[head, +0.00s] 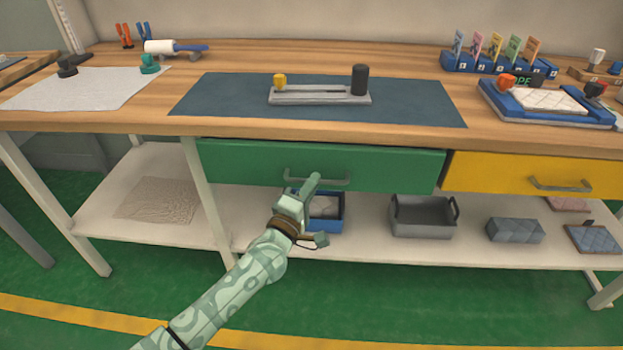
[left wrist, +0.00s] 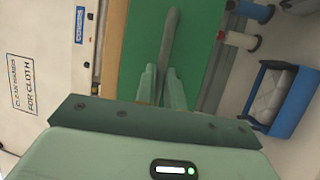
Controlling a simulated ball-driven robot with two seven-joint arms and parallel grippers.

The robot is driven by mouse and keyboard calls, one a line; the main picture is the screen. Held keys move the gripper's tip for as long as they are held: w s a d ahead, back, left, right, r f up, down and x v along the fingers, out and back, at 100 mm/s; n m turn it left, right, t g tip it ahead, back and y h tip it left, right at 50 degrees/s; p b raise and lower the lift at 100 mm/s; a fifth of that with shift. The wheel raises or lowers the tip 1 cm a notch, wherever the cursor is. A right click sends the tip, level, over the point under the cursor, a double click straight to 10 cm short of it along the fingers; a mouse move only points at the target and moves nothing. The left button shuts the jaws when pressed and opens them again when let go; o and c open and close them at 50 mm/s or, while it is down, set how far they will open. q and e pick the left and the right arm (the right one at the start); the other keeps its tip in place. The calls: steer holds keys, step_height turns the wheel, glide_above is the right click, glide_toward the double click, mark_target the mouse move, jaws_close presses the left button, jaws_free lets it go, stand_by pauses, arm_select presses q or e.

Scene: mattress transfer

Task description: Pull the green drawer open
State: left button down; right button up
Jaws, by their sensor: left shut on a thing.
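The green drawer (head: 240,165) sits under the tabletop, and no opening shows above its front. Its grey bar handle (head: 338,182) is at the middle of the front. My left gripper (head: 314,182) reaches up to the left part of this handle and is shut on it. In the left wrist view the handle (left wrist: 169,35) runs between the two fingers of my left gripper (left wrist: 162,85), with the green drawer front (left wrist: 143,40) behind. The fingers hide part of the handle. My right gripper is in neither view.
A yellow drawer (head: 490,175) is to the right. The shelf below holds a blue bin (head: 327,224), a grey bin (head: 422,218) and a grey block (head: 515,230). On the tabletop, a slotted fixture (head: 320,97) stands on a dark mat (head: 215,100). The green floor in front is clear.

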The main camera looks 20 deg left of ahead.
arm_select(q)
steer(key=s+d+p, duration=0.3)
steer(key=s+p, duration=0.1)
steer(key=s, duration=0.8)
steer(key=s+d+p, duration=0.4)
steer(key=s+p, duration=0.1)
steer(key=s, duration=0.8)
steer(key=shift+s+d, duration=0.15)
steer(key=shift+s, duration=0.15)
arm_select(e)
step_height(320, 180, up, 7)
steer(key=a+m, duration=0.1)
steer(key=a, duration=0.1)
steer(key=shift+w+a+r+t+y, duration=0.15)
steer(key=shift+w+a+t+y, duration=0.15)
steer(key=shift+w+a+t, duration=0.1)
arm_select(q)
steer(key=c, duration=1.5)
jaws_free()
steer(key=p+v, duration=0.1)
steer(key=v, duration=1.5)
steer(key=shift+s+p, duration=0.15)
steer(key=shift+p, duration=0.15)
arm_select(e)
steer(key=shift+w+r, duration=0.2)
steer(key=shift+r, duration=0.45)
